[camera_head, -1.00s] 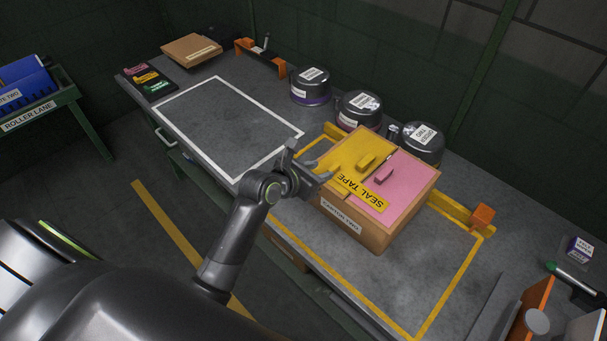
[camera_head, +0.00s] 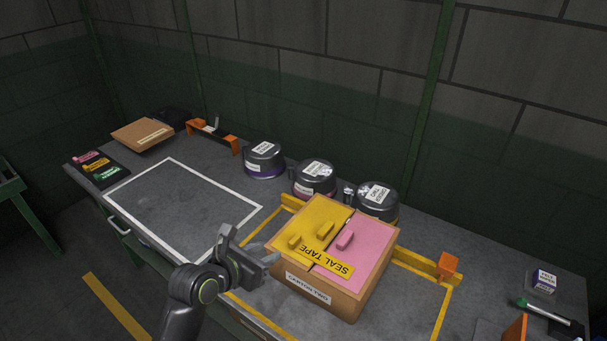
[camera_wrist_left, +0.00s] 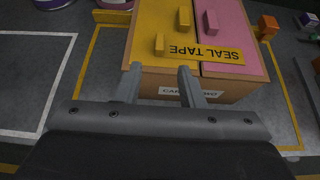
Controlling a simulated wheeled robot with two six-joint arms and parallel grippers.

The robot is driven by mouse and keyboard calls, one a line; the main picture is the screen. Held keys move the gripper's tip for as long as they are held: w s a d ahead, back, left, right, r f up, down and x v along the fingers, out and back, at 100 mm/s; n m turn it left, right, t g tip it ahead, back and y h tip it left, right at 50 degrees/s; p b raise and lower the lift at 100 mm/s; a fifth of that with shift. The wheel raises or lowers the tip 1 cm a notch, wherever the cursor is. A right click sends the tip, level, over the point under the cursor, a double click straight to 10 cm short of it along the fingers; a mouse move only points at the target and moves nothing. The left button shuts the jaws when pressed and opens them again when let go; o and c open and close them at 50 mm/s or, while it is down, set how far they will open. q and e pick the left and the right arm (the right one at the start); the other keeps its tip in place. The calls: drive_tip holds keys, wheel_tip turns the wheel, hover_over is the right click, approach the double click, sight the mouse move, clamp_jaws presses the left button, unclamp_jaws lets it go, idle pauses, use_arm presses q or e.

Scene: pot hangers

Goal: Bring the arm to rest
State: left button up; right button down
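My left arm (camera_head: 190,297) reaches in from the lower left in the head view. Its gripper (camera_head: 262,262) is just left of a carton (camera_head: 345,303) with yellow and pink lid panels and a SEAL TAPE strip (camera_head: 335,263). In the left wrist view the two fingers of this gripper (camera_wrist_left: 159,76) stand apart, with nothing between them. The carton (camera_wrist_left: 235,90) is in front of the fingertips. I cannot tell whether a finger touches it. My right gripper is in neither view.
The carton sits inside a yellow-outlined area. A white-outlined area (camera_head: 262,207) on the bench (camera_head: 90,195) is empty. Several dark lidded pots (camera_head: 263,172) stand along the back. A flat brown box (camera_head: 142,132) and a labelled black panel (camera_head: 78,172) are far left.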

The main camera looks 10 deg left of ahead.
use_arm(q)
drive_tip(key=s+a+f+m+g+y, duration=0.2)
drive_tip(key=s+a+f+m+g, duration=0.1)
drive_tip(key=s+m, duration=0.65)
drive_tip(key=s+a+f+m+g+y, duration=0.2)
drive_tip(key=s+a+m, duration=0.1)
drive_tip(key=s+m, duration=0.7)
drive_tip(key=s+a+f+m+g+y, duration=0.25)
drive_tip(key=s+m, duration=0.55)
drive_tip(key=m, duration=0.4)
wheel_tip(320, 180, down, 28)
drive_tip(key=a+g+b, duration=0.2)
drive_tip(key=a, duration=0.1)
drive_tip(key=s+d+f+h+b, duration=0.1)
drive_tip(key=s+d+f+b, duration=0.1)
drive_tip(key=s+f, duration=1.2)
wheel_tip(320, 180, down, 4)
drive_tip(key=shift+s+r+g, duration=0.15)
drive_tip(key=shift+s+g, duration=0.1)
drive_tip(key=shift+g, duration=0.1)
